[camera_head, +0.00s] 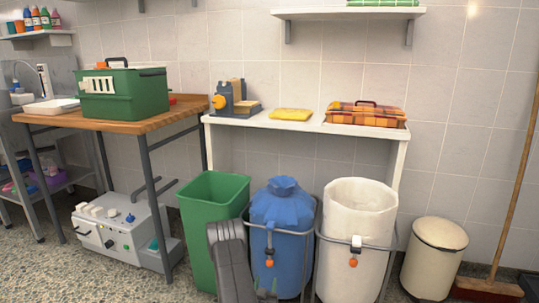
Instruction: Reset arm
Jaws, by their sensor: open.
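My gripper does not show in the head view. A dark grey part at the bottom centre, in front of the green bin, appears to be a link of my own arm. No fingertips can be made out, and nothing held is visible.
A wooden table (150,123) on the left bears a green case (125,98). A white shelf unit (310,126) holds a yellow folded towel (291,114) and an orange plaid case (367,116). Below stand a green bin (212,200), a blue bag (283,205), a white bag (355,230) and a cream bin (433,262).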

